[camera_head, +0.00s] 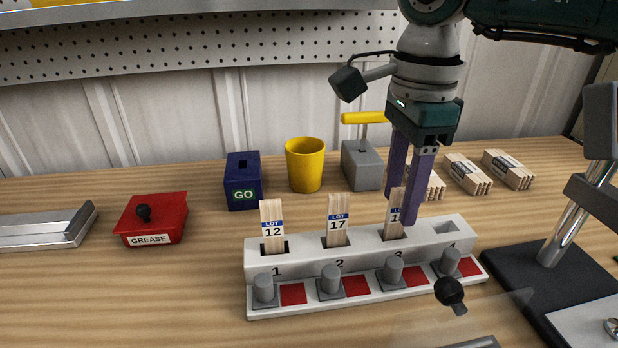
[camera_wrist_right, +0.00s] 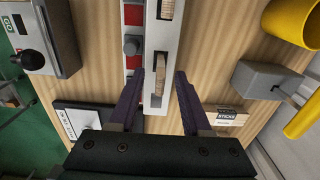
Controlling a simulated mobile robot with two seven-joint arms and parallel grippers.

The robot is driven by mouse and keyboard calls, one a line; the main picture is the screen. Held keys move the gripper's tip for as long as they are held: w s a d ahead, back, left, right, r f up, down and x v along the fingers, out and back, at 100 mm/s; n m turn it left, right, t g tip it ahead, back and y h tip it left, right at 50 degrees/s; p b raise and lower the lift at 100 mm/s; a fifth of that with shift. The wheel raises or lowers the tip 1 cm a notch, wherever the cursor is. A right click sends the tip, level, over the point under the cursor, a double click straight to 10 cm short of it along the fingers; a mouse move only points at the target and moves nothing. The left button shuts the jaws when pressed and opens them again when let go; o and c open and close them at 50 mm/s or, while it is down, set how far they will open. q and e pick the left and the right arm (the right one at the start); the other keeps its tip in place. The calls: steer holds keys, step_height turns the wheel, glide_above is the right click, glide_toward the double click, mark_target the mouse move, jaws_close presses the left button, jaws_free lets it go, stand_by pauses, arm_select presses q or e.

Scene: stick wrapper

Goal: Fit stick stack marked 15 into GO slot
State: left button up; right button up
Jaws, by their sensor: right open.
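The navy GO box (camera_head: 242,183), with a slot in its top and a lit GO label, stands at the back left of the white rack (camera_head: 300,258). Stick stacks stand upright in rack slots 1 to 3: LOT 12 (camera_head: 272,228), LOT 17 (camera_head: 338,221) and a third stack (camera_head: 394,220), whose label shows only a first 1. My right gripper (camera_head: 399,208) points down at the third stack and covers part of its label. In the right wrist view, the open fingers (camera_wrist_right: 160,80) are on either side of this stack (camera_wrist_right: 160,72), with gaps. My left gripper is not in view.
A yellow cup (camera_head: 305,165) and a grey box (camera_head: 362,165) with a yellow-handled lever stand behind the rack. Stick bundles (camera_head: 467,174) lie at the back right. A red GREASE box (camera_head: 150,219) is at left. Bare table lies between it and the rack.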

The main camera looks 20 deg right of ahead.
mark_target(395, 223)
step_height(395, 223, down, 2)
steer(key=shift+f+b, duration=0.25)
steer(key=shift+b, duration=0.45)
steer(key=shift+r, duration=0.1)
jaws_close()
